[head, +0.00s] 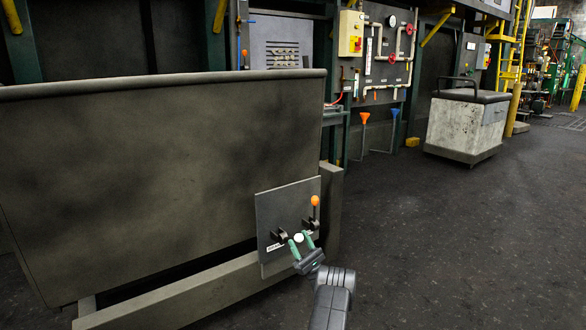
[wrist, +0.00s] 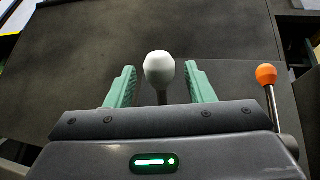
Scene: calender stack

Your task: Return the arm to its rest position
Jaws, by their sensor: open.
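My gripper (head: 298,241) is in front of a dark control plate (head: 268,207) on the side of a large grey bin. In the wrist view, my gripper (wrist: 160,85) has its two green fingers apart. A white lever knob (wrist: 159,69) stands between the fingers with gaps on both sides. The white knob also shows between the fingers in the head view (head: 298,238). An orange-knobbed lever (head: 315,201) stands to the right on the plate; its knob (wrist: 266,74) is outside the right finger.
The large grey bin (head: 150,170) fills the left, with a beam (head: 200,290) along its base. A grey wheeled cart (head: 463,128) stands at the back right. A panel with pipes and a yellow box (head: 351,34) is behind. The dark floor (head: 460,240) at right is clear.

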